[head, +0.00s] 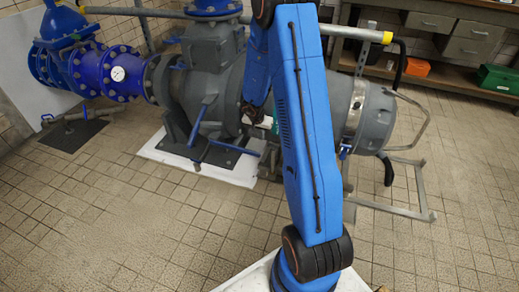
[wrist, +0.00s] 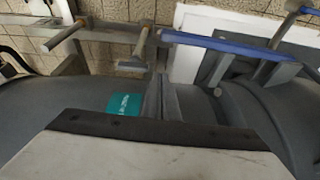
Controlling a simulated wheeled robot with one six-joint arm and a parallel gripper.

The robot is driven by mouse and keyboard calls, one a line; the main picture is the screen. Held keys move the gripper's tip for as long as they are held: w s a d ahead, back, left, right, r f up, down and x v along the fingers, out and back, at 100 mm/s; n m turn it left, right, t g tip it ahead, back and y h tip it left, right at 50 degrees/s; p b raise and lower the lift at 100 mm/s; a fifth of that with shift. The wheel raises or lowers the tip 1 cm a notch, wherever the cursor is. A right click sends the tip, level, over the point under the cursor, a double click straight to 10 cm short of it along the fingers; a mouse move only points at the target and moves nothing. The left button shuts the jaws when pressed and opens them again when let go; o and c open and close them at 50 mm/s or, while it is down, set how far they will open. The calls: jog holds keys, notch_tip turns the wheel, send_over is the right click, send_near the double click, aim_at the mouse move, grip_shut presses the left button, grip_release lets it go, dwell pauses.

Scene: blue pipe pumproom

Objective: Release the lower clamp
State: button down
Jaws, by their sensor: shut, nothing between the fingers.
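My gripper (head: 258,120) is beside the grey pump body (head: 205,50), partly hidden by my blue arm in the head view. It is shut, with nothing seen held in it. Blue levers (head: 198,122) stand out from the lower front of the pump, to the left of my gripper. A blue bar (wrist: 225,43) and grey rods (wrist: 64,37) show above the grey housing in the wrist view. I cannot tell which of these parts is the lower clamp. The white and dark block at the bottom of the wrist view hides part of the housing.
A grey motor end (head: 365,115) with a metal frame (head: 425,190) is right of my arm. Blue flanged pipe (head: 110,70) runs to the left. The tiled floor at front left is clear.

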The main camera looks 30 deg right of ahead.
aim_at(259, 153)
notch_tip(259, 153, down, 7)
jog(key=a, duration=0.1)
jog(key=shift+s, duration=0.4)
dwell(0.3)
jog(key=shift+a+f, duration=0.1)
jog(key=shift+a, duration=0.1)
jog(key=shift+s+a+m, duration=0.3)
jog(key=shift+s+a, duration=0.1)
jog(key=shift+a, duration=0.05)
jog(key=s+a+m+g, duration=0.1)
jog(key=a+m, duration=0.1)
jog(key=a, duration=0.9)
jog(key=s+a+m, duration=0.2)
jog(key=a+m, duration=0.1)
jog(key=a, duration=0.8)
jog(key=shift+s+g+h, duration=0.3)
jog(key=shift+g+h, duration=0.1)
jog(key=shift+d, duration=0.1)
